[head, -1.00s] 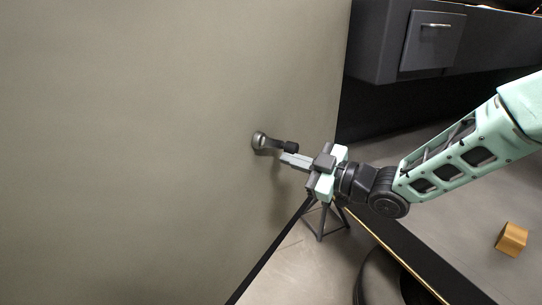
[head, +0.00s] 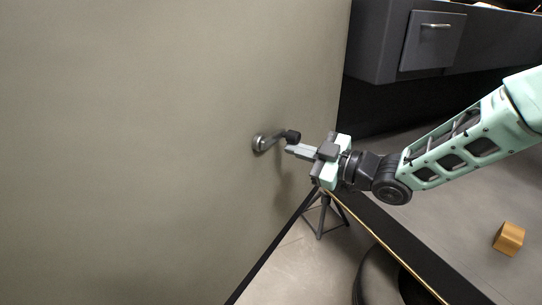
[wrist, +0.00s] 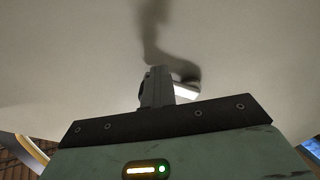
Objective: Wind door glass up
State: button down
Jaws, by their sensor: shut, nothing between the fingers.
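A window crank is on the beige door panel (head: 150,150) in the head view. Its round metal hub (head: 261,143) sits on the panel, and its short arm points right and slightly up to a dark knob (head: 293,136). My gripper (head: 290,149) is shut and empty. Its fingertips are just below the knob; I cannot tell if they touch it. In the wrist view the grey fingers (wrist: 157,88) point at the pale panel, with a bright piece beside them that I cannot identify. No door glass shows.
The panel's edge is just right of the crank. Dark cabinets (head: 433,42) stand at the upper right. A dark stand (head: 320,222) is below my gripper. A small wooden block (head: 509,238) lies at the lower right. The panel around the crank is bare.

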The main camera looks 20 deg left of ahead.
jog(key=shift+s+a+r, duration=0.1)
jog(key=shift+r, duration=0.25)
jog(key=shift+w+r+p, duration=0.4)
jog(key=shift+r+p, duration=0.05)
jog(key=shift+r, duration=0.4)
jog(key=shift+r+p, duration=0.45)
jog(key=shift+r, duration=0.35)
jog(key=shift+s+r+p, duration=0.15)
jog(key=shift+r+p, duration=0.25)
jog(key=shift+r, duration=0.5)
